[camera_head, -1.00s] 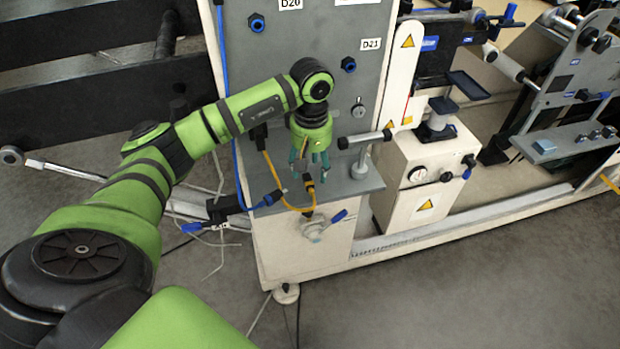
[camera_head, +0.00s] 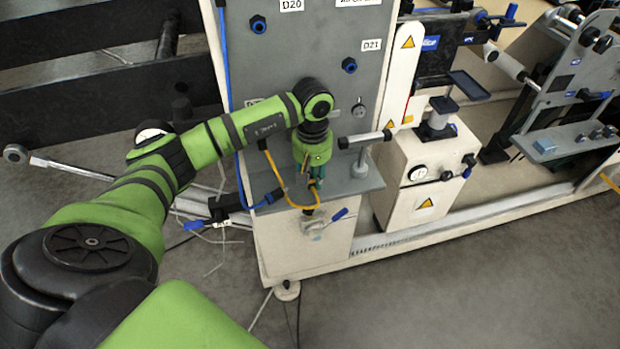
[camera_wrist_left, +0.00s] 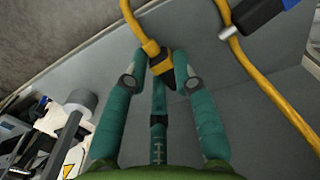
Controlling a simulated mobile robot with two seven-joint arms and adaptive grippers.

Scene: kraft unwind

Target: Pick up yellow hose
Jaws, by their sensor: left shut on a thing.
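The yellow hose (camera_head: 287,200) loops down in front of the grey machine panel and curves up to my left gripper (camera_head: 313,180). In the left wrist view, the yellow hose (camera_wrist_left: 262,82) ends in a black-tipped yellow fitting (camera_wrist_left: 160,58). The green fingers of my left gripper (camera_wrist_left: 160,75) are shut on this end, one finger on each side and a third below. The gripper points down above a grey ledge. My right gripper is in neither view.
The grey ledge (camera_head: 362,181) carries a roller post (camera_head: 361,160) right of the gripper. A valve with a blue handle (camera_head: 339,215) sits just below on the white cabinet. A blue connector (camera_head: 269,199) lies left. A white unit (camera_head: 418,197) stands right.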

